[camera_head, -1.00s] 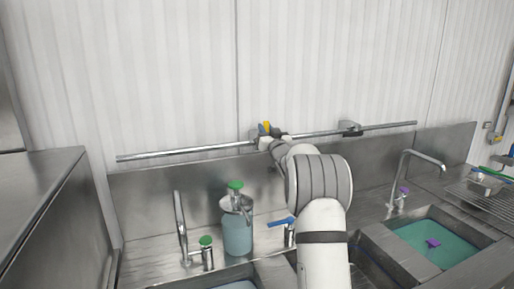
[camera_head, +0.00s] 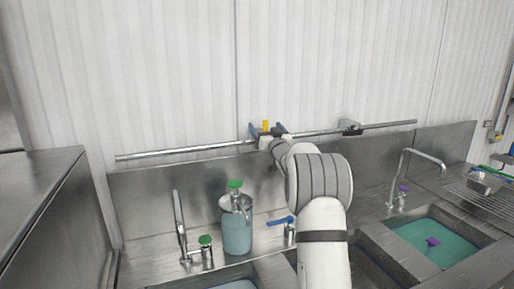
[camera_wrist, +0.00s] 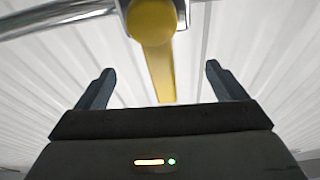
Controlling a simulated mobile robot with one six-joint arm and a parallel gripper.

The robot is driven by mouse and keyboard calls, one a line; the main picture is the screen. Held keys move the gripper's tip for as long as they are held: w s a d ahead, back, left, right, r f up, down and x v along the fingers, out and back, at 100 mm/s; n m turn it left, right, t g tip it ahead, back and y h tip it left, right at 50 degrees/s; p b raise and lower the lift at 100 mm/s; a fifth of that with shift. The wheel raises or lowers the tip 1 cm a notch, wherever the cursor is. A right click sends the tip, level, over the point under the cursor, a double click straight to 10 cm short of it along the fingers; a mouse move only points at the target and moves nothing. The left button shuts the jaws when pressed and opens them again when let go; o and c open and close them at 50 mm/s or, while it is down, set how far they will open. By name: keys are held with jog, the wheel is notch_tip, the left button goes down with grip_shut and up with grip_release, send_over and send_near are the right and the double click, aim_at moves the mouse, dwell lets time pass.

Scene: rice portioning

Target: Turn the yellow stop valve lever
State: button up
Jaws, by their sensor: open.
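The yellow stop valve lever (camera_head: 265,126) sits on the horizontal metal pipe (camera_head: 190,151) along the wall and points upward in the head view. In the wrist view its round yellow hub (camera_wrist: 152,20) is at the top, and the flat lever arm (camera_wrist: 161,72) runs down between my fingers. My gripper (camera_head: 267,131) is at the valve and open, with one dark finger on each side of the lever. In the wrist view my gripper (camera_wrist: 157,69) shows clear gaps between the lever and both fingers. My arm hides part of the valve in the head view.
A second pipe fitting (camera_head: 350,127) is to the right. Below are a blue tap lever (camera_head: 281,221), a pump bottle (camera_head: 237,228) with a green top, a green-topped tap (camera_head: 206,241) and a sink basin with teal water (camera_head: 420,250). The wall above the pipe is clear.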

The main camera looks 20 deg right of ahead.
jog(key=shift+s+f+b, duration=0.15)
jog(key=shift+s+b, duration=0.05)
jog(key=shift+b, duration=0.2)
jog(key=b+v, duration=0.4)
jog(key=shift+s+f, duration=0.1)
jog(key=b+v, duration=0.2)
jog(key=v, duration=0.1)
jog(key=shift+s, duration=0.15)
